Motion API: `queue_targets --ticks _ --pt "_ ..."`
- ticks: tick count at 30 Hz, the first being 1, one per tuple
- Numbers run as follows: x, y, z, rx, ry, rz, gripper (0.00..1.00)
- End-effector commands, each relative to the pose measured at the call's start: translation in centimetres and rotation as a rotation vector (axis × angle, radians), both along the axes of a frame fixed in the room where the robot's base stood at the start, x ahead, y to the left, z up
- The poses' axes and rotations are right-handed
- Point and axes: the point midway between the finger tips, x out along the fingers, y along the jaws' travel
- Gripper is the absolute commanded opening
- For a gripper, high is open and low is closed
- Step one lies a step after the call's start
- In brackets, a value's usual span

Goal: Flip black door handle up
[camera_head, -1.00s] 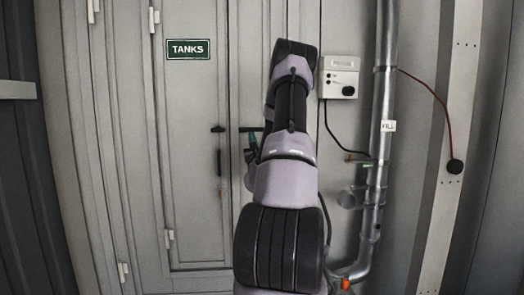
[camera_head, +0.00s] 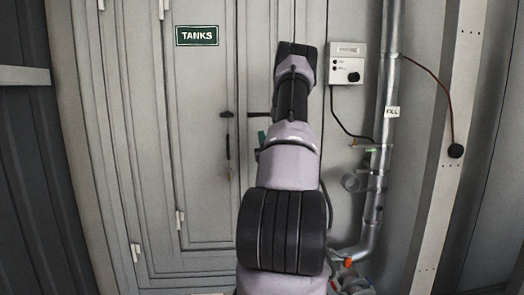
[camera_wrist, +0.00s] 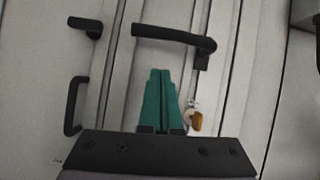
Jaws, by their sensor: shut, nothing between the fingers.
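The black door handle (camera_wrist: 172,36) is a lever lying nearly level, with its mount at the right end. It sits in the upper middle of the wrist view; its bar shows in the head view (camera_head: 259,114), left of my arm. My gripper (camera_wrist: 160,72) has green fingers pressed together, with nothing between them. The fingertips appear just below the lever bar in the wrist view, with a small gap in the picture; contact cannot be told. In the head view only a bit of green (camera_head: 261,135) shows, below the lever; my arm hides the rest.
A second short black handle (camera_wrist: 85,26) and a black pull handle (camera_wrist: 72,106) are at the left. A brass-coloured piece (camera_wrist: 196,122) hangs right of my fingers.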

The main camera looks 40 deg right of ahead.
Motion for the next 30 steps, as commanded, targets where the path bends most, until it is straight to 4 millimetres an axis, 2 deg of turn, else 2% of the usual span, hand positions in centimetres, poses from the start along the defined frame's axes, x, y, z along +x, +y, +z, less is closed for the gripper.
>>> queue_targets --ticks 12,22,30 --pt "-4.0 2.2 -3.1 0.007 0.006 -0.002 0.0" --pt "-5.3 3.0 -3.8 0.003 0.003 0.0 0.0" --pt "-5.4 3.2 -3.7 -0.001 -0.001 0.001 0.0"
